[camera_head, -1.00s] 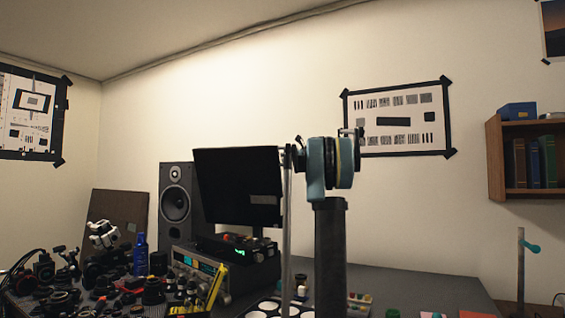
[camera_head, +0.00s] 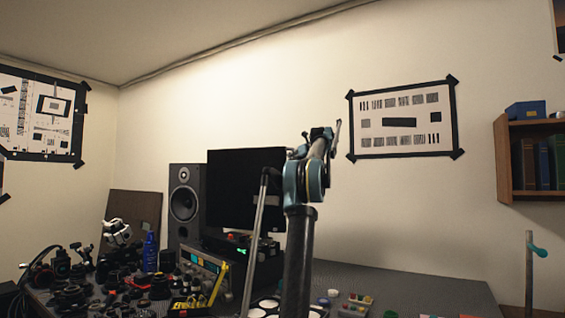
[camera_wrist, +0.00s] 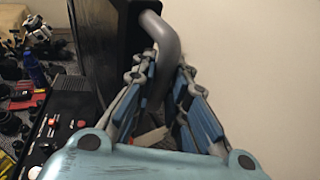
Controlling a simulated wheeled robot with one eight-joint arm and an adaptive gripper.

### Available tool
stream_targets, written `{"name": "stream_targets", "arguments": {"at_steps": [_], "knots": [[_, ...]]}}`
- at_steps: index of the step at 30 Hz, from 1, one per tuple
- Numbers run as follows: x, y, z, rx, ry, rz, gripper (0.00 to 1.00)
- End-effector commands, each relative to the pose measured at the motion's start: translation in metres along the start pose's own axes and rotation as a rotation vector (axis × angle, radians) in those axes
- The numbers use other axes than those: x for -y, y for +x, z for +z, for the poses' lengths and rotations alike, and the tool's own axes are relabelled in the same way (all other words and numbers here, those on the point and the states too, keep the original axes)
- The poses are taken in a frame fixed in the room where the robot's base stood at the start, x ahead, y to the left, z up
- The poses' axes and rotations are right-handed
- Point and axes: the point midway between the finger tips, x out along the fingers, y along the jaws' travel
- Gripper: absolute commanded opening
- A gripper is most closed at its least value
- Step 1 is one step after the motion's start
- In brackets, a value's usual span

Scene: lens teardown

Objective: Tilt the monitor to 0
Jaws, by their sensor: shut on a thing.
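The monitor (camera_head: 235,180) is a black panel on the desk with its dark screen facing the head camera. It looks close to upright, its side edges nearly vertical in the head view. In the wrist view its black panel (camera_wrist: 105,40) shows nearly edge-on at the upper left. A thick grey bent bar (camera_wrist: 167,42) stands out beside the panel and curves down between my fingers. My gripper (camera_wrist: 160,78) is shut on this bar.
A speaker (camera_head: 185,205) stands left of the monitor, with a lit stereo unit (camera_head: 200,262) in front. Lenses, a blue bottle (camera_head: 150,252) and small parts crowd the desk's left. A small tray of colored parts (camera_head: 355,304) lies at the front. The desk's right (camera_head: 420,287) is mostly clear.

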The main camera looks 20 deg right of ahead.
Motion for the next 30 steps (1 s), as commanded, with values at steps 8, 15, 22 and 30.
{"name": "stream_targets", "arguments": {"at_steps": [8, 15, 22, 30], "knots": [[0.010, -0.004, 0.000, -0.001, 0.014, -0.010, 0.00], [0.011, -0.005, 0.000, -0.001, 0.014, -0.012, 0.23], [0.011, -0.006, -0.001, -0.003, 0.013, -0.012, 0.23], [0.012, -0.029, -0.001, -0.003, 0.013, -0.014, 0.23]]}}
